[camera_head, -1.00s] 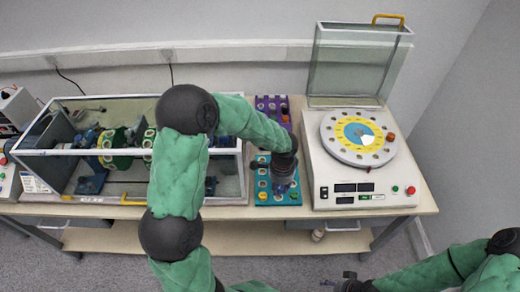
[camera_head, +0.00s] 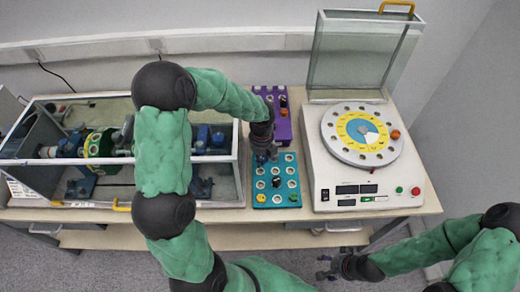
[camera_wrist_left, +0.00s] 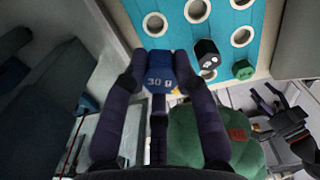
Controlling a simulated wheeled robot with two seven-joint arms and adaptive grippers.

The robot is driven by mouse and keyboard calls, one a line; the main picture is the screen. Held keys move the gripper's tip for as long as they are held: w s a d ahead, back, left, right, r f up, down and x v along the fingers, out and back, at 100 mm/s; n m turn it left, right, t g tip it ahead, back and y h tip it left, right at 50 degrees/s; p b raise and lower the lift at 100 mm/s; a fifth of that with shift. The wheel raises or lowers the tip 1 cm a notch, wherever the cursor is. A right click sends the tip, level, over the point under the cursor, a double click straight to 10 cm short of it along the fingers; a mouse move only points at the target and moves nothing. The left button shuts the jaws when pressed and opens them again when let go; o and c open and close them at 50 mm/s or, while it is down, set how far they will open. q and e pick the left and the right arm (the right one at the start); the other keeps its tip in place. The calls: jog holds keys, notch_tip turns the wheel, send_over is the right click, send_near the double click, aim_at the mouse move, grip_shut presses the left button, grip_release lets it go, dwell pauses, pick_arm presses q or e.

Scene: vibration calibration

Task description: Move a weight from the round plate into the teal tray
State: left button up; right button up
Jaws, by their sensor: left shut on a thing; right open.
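My left gripper (camera_head: 262,157) is over the back edge of the teal tray (camera_head: 268,173). In the left wrist view it is shut on a blue weight (camera_wrist_left: 158,76) marked "30 g". The teal tray (camera_wrist_left: 170,38) shows there beyond the fingertips, with empty round holes, a black weight (camera_wrist_left: 207,54) and a green weight (camera_wrist_left: 243,70). The round plate (camera_head: 333,140) has a yellow ring and a blue-white centre. An orange weight (camera_head: 395,134) sits at its right edge. My right gripper (camera_head: 326,268) is open and empty in front of the table.
A purple tray (camera_head: 283,128) holding weights lies behind the teal tray. The plate's white machine (camera_head: 325,180) has a raised clear lid (camera_head: 352,60). A glass-walled rig (camera_head: 225,185) with a shaft stands to the left, close to the teal tray.

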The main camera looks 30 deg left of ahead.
pick_arm(q)
jog(key=shift+w+a+m, duration=0.3)
jog(key=shift+a+m, duration=0.15)
jog(key=shift+m, duration=0.25)
jog(key=shift+f+b, duration=2.85)
jog(key=shift+f, duration=0.05)
pick_arm(e)
jog(key=shift+w+a+f, duration=0.1)
jog(key=shift+w+f, duration=0.05)
jog(key=shift+f, duration=1.3)
jog(key=shift+w+a+f, duration=0.1)
jog(key=shift+w+f, duration=0.05)
jog(key=shift+f, duration=1.25)
pick_arm(q)
jog(key=shift+f, duration=0.2)
pick_arm(e)
jog(key=shift+r, duration=0.2)
pick_arm(q)
jog(key=shift+f, duration=0.9)
pick_arm(e)
jog(key=shift+f, duration=0.45)
pick_arm(q)
jog(key=o, duration=1)
notch_tip(320, 180, up, 12)
